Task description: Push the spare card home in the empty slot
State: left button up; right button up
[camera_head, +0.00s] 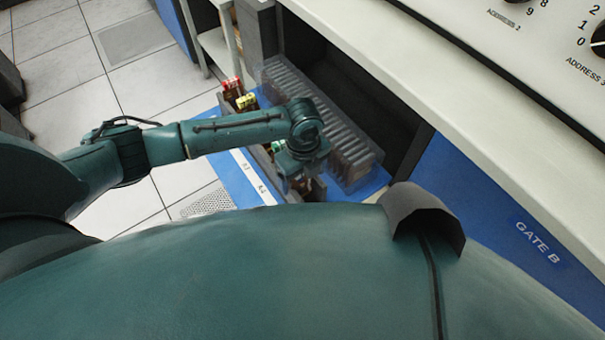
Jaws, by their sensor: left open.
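My left arm comes in from the left. Its gripper (302,183) points down over the near end of the blue tray and is open; its fingertips are partly hidden by the wrist. Several cards stand along the tray's left side: a red-topped card (231,86), a yellow-topped card (246,102) and a green-topped one (277,147) beside my wrist. I cannot tell which card is the spare one or which slot is empty. A see-through slotted rack (325,108) stands just right of the cards. My right gripper is not in view.
A white label strip (250,172) runs along the tray's left edge. A pale counter (440,78) with dials overhangs on the right, above a blue "GATE B" panel (500,225). The tiled floor (60,70) at left is mostly clear. My own body fills the bottom.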

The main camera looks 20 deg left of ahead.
pick_arm(q)
notch_tip(320, 180, up, 13)
jog(key=shift+f+p, duration=0.15)
jog(key=shift+p, duration=0.6)
